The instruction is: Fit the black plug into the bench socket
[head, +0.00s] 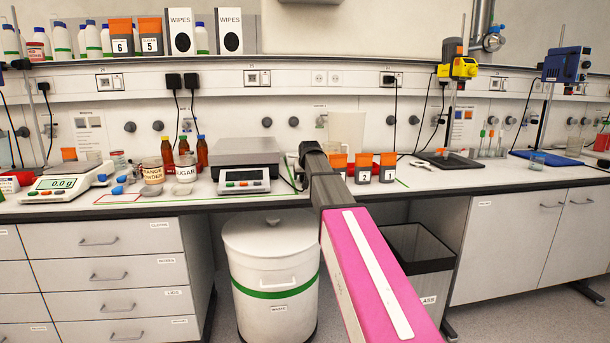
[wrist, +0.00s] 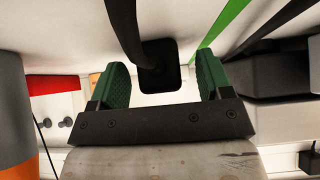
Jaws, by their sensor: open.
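The black plug (wrist: 158,78) shows in the wrist view with its black cable (wrist: 126,28) running to the top edge. It lies between the two green fingers of my gripper (wrist: 163,63), with a gap on each side. My gripper is open and not closed on it. In the head view my gripper (head: 311,149) is over the bench, right of the grey scale, and its fingers and the plug are hidden. I cannot tell which is the bench socket.
The scale (head: 247,160) stands close left of my gripper. Orange numbered pouches (head: 363,172) stand close right, with a clear beaker (head: 346,130) behind. Bottles and cups (head: 185,170) are further left. Two black plugs (head: 182,81) occupy a wall socket. A shelf runs above.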

